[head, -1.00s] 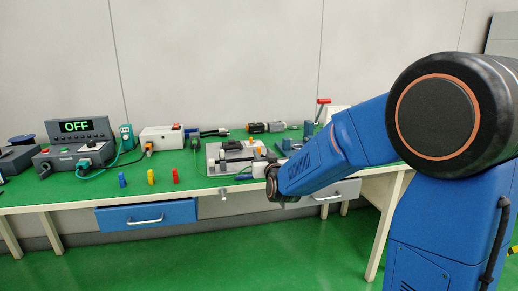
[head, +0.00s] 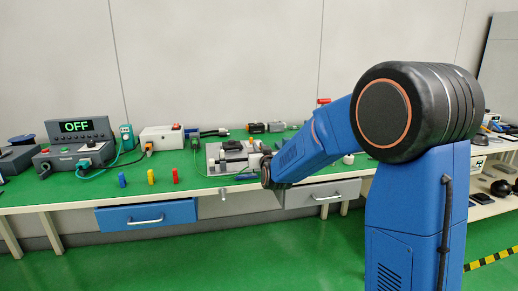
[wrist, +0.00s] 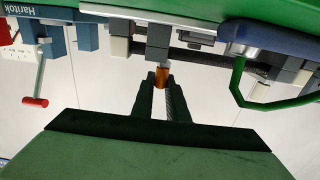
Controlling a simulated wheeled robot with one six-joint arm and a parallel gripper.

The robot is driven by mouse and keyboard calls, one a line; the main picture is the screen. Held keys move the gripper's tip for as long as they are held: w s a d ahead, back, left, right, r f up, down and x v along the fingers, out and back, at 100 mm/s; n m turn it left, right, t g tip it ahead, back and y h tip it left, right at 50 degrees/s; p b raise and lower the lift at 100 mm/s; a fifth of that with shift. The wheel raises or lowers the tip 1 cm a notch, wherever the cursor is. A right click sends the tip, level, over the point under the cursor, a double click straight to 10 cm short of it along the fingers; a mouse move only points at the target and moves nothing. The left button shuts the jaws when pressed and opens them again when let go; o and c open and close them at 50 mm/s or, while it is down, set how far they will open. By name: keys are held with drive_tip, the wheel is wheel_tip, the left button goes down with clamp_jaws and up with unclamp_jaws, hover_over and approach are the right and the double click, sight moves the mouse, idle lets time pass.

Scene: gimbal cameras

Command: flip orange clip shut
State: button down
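The orange clip (wrist: 161,77) shows in the wrist view at the tips of my gripper, below dark grey blocks of a fixture (wrist: 158,40). My gripper (wrist: 161,85) has two dark fingers a little apart, with the clip in line with the narrow gap between them. I cannot tell whether the fingers touch the clip. In the head view the fixture sits on a light grey plate (head: 213,165) on the green bench. There my wrist end hides the fingers, and I cannot make out the clip.
The wrist view appears upside down. A green handle (wrist: 238,85) and a red-tipped lever (wrist: 37,100) stand to either side.

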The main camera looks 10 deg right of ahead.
drive_tip(key=shift+d+n+y, duration=0.2)
drive_tip(key=shift+n+y, duration=0.1)
drive_tip(key=shift+y, duration=0.2)
drive_tip(key=shift+d, duration=0.1)
drive_tip(key=shift+d+r+n+y, duration=0.1)
drive_tip(key=shift+d+n+y, duration=0.15)
drive_tip(key=shift+n+y, duration=0.65)
drive_tip(key=shift+y, duration=0.5)
drive_tip(key=c, duration=1.7)
unclamp_jaws()
drive_tip(key=shift+c, duration=0.2)
drive_tip(key=shift+s, duration=0.1)
drive_tip(key=v, duration=1.7)
drive_tip(key=shift+r, duration=0.2)
